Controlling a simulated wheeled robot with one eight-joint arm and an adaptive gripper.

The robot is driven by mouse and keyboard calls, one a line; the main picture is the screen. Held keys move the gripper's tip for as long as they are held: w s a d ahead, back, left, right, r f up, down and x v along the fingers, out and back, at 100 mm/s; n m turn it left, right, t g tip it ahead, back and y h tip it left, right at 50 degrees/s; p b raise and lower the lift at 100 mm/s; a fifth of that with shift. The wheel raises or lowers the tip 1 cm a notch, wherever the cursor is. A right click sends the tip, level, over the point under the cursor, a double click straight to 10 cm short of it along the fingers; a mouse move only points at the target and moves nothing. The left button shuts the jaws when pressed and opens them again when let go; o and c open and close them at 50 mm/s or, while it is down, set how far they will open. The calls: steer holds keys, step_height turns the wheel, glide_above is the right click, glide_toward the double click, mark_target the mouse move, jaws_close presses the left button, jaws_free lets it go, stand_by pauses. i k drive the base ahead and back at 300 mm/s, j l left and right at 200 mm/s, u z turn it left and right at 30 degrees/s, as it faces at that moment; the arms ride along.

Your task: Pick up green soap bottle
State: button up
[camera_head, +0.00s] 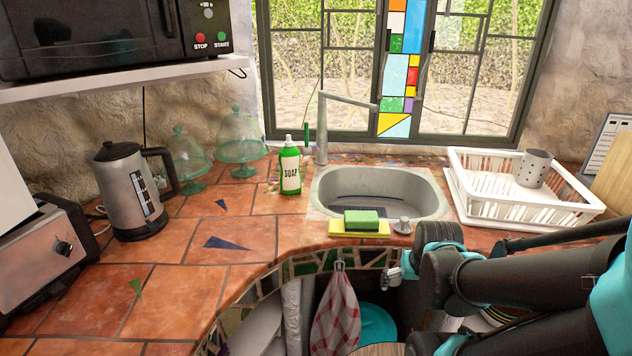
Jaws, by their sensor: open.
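The green soap bottle (290,168) stands upright on the terracotta tile counter, just left of the sink. It has a white cap and a pale label reading SOAP. My gripper (391,278) shows only as a small metallic part at the end of my arm, in front of the counter's front edge, below and to the right of the bottle. It is open and well apart from the bottle. Much of the gripper is hidden or too small to make out.
The grey sink (435,190) and its tall faucet (322,130) are right of the bottle. A green sponge (361,219) lies on a yellow one at the sink's front. A kettle (132,195), glass domes (240,140) and a dish rack (510,200) flank them. Tiles before the bottle are clear.

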mark_target(290, 156)
steer(key=l+u, duration=0.25)
steer(key=u, duration=0.2)
steer(key=l+u, duration=0.3)
steer(key=u, duration=0.15)
